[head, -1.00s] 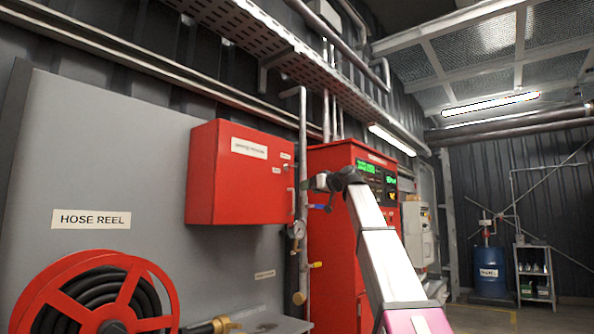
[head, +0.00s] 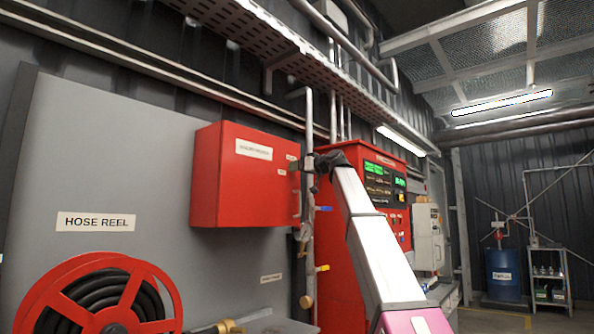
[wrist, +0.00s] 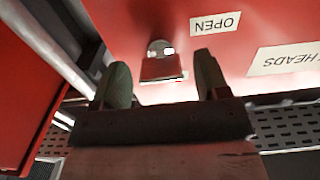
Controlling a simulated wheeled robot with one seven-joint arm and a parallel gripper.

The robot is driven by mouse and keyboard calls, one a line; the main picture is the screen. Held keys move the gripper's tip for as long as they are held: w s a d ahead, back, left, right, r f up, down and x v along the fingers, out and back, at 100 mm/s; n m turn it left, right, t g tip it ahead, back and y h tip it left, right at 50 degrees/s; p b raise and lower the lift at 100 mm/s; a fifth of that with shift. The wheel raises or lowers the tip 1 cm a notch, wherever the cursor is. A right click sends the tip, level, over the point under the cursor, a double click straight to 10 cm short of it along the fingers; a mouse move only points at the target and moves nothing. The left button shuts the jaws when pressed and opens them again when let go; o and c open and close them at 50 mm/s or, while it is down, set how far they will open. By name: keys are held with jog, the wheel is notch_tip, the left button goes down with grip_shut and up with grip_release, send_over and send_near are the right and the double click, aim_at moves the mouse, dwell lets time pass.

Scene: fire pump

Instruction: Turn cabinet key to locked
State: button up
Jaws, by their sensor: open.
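The red wall cabinet (head: 232,185) hangs on the grey panel in the head view; its red face also fills the upper wrist view (wrist: 120,20). In the wrist view a small metal lock with a flat reddish key (wrist: 161,68) is on that face, beside an upside-down "OPEN" label (wrist: 215,22). My gripper (wrist: 160,62) is open, one dark finger on each side of the key, with gaps visible. In the head view my gripper (head: 303,164) is at the cabinet's right front edge and hides the key there.
A vertical pipe (head: 308,120) with a gauge and valves runs just right of the cabinet. A red control panel (head: 375,175) with green displays stands behind my arm. A hose reel (head: 98,300) is at lower left. A cable tray (head: 265,40) runs overhead.

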jog(key=shift+w+a, duration=0.45)
jog(key=shift+a, duration=0.15)
jog(key=c, duration=0.9)
